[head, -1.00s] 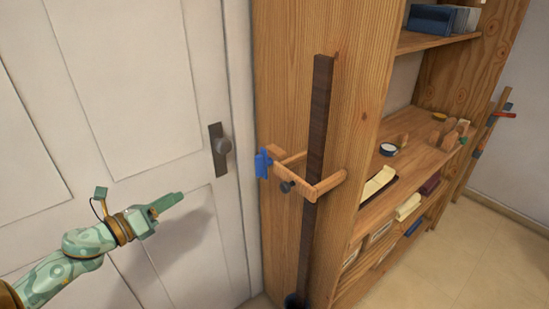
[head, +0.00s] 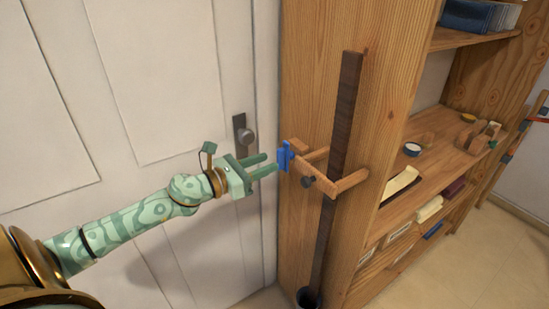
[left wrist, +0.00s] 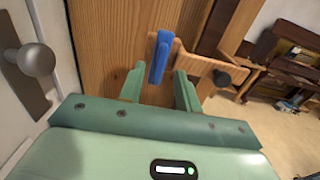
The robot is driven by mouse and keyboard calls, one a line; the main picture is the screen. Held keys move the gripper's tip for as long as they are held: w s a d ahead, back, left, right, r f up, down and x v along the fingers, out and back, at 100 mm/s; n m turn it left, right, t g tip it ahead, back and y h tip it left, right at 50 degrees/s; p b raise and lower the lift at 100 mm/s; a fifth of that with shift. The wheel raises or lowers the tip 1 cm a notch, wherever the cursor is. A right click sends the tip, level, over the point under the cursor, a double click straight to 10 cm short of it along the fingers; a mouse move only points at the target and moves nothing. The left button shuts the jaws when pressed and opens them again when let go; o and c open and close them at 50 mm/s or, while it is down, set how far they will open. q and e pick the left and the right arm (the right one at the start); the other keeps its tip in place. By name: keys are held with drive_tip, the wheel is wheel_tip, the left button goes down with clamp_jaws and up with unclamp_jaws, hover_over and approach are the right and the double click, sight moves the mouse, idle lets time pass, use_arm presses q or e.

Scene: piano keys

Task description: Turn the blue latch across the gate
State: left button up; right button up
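The blue latch (head: 286,157) stands upright at the left end of the wooden gate bracket (head: 326,184) on the side of a wooden bookcase. In the left wrist view the latch (left wrist: 160,57) shows upright in the gap between the fingertips, at the end of a light wooden piece (left wrist: 200,66) with a dark knob (left wrist: 221,78). My left gripper (head: 271,163) is open, its two fingers apart, and its tips are just left of the latch. I cannot tell whether they touch it. My right gripper is not in view.
A dark upright bar (head: 338,150) stands inside the bracket, its foot in a dark cup (head: 308,298). A white door with a round knob (head: 249,136) is behind my left arm. Bookcase shelves (head: 440,150) with small objects are at the right.

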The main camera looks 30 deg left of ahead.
sight(277, 158)
use_arm(q)
drive_tip(key=shift+x, duration=1.9)
clamp_jaws()
